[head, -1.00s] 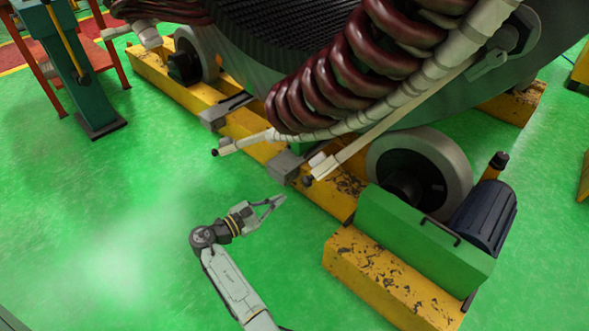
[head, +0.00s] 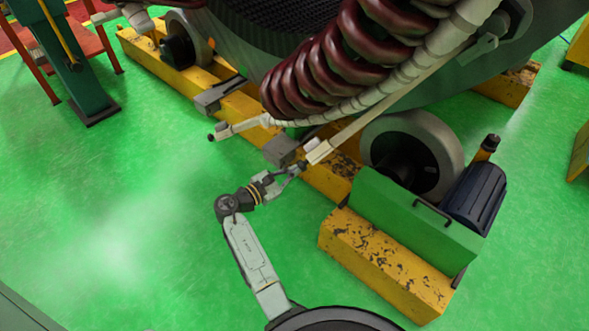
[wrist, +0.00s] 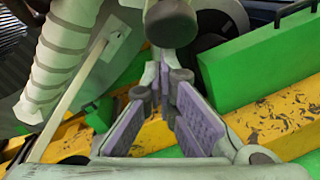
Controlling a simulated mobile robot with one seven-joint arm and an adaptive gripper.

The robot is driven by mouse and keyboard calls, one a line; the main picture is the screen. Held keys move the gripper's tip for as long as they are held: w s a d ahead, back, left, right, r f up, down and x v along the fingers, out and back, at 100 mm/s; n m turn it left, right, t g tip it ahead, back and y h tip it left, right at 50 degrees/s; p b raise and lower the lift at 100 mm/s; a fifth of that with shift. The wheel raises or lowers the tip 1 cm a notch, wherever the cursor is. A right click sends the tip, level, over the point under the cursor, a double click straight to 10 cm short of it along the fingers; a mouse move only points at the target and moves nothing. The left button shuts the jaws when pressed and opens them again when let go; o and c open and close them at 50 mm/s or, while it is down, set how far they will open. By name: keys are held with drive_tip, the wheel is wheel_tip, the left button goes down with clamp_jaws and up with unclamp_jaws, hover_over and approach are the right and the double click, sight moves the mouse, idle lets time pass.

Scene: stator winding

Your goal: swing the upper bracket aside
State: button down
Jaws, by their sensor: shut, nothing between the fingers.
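Two pale brackets with dark knobs at their ends hang below the coil windings. The right bracket (head: 319,151) sits on a long pale bar that slants up to the right. The left bracket (head: 235,129) points left over the floor. The pictures do not make clear which is the upper one. My gripper (head: 295,170) is shut and empty, its tips close to the dark knob of the right bracket. Whether they touch cannot be told. In the wrist view the purple-padded gripper (wrist: 163,86) points at a dark round knob (wrist: 170,20), and the pale bar lies to its left.
Dark red coils (head: 335,60) and a pale wrapped cable (head: 410,72) hang above. A yellow beam (head: 380,265), a green roller housing (head: 415,225) and a grey roller (head: 448,150) stand to the right. Green floor (head: 120,220) lies open to the left.

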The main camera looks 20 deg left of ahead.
idle(0.3)
drive_tip(key=shift+n+y, duration=0.3)
drive_tip(key=shift+y, duration=0.1)
drive_tip(key=s+r+p, duration=0.1)
drive_tip(key=p, duration=0.2)
drive_tip(key=s+r+p, duration=0.2)
drive_tip(key=p, duration=0.1)
drive_tip(key=shift+s+d, duration=0.1)
drive_tip(key=shift+d, duration=0.25)
drive_tip(key=shift+f, duration=0.15)
wheel_tip(320, 180, down, 4)
drive_tip(key=w+b, duration=0.2)
drive_tip(key=b, duration=0.1)
drive_tip(key=r+v, duration=0.1)
drive_tip(key=v, duration=0.8)
drive_tip(key=shift+s+a+b, duration=0.2)
drive_tip(key=shift+a+b, duration=0.1)
drive_tip(key=shift+b, duration=0.05)
